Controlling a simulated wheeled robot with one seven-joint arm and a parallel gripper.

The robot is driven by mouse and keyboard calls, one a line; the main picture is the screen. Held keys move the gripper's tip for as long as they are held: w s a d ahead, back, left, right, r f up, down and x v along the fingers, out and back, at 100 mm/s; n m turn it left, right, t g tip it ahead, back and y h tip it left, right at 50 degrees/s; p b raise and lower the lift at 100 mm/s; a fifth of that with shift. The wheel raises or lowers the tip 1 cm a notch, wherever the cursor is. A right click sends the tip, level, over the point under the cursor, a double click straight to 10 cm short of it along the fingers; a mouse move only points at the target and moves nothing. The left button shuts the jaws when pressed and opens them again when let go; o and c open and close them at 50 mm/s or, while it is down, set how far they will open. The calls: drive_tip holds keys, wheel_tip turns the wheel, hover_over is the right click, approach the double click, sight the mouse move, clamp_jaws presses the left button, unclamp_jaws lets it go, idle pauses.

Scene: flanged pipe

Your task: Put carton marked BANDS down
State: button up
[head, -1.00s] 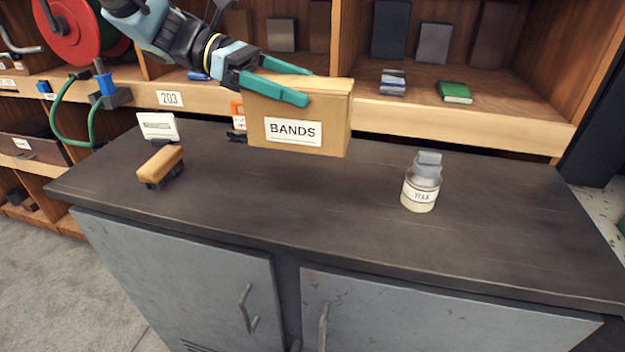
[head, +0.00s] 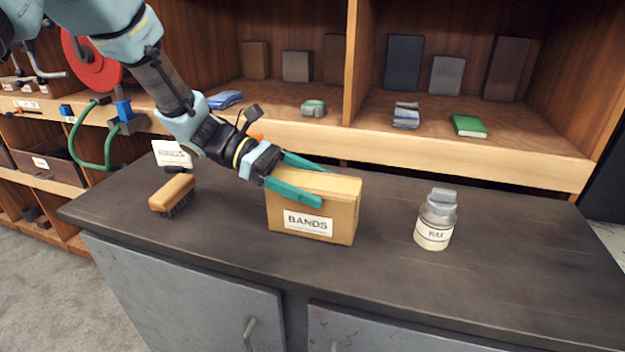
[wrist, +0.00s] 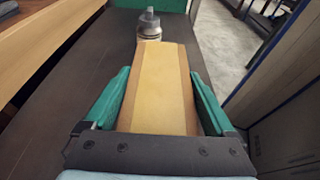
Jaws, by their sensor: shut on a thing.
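The cardboard carton marked BANDS (head: 335,222) is upright at the middle of the dark countertop (head: 390,285), its label facing the front. Its base looks to be at the counter surface; I cannot tell for sure whether it bears weight there. My gripper (head: 312,182) is shut on the carton from the left, one green finger on the front face and one behind. In the wrist view the carton (wrist: 160,85) lies between both green fingers.
A wooden brush (head: 173,193) and a white label card (head: 172,153) are at the left. Shelves with books (head: 469,126) run behind. The counter's front right is clear.

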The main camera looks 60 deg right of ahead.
drive_tip(key=shift+f, duration=0.15)
drive_tip(key=o, duration=1.6)
drive_tip(key=shift+c, duration=0.2)
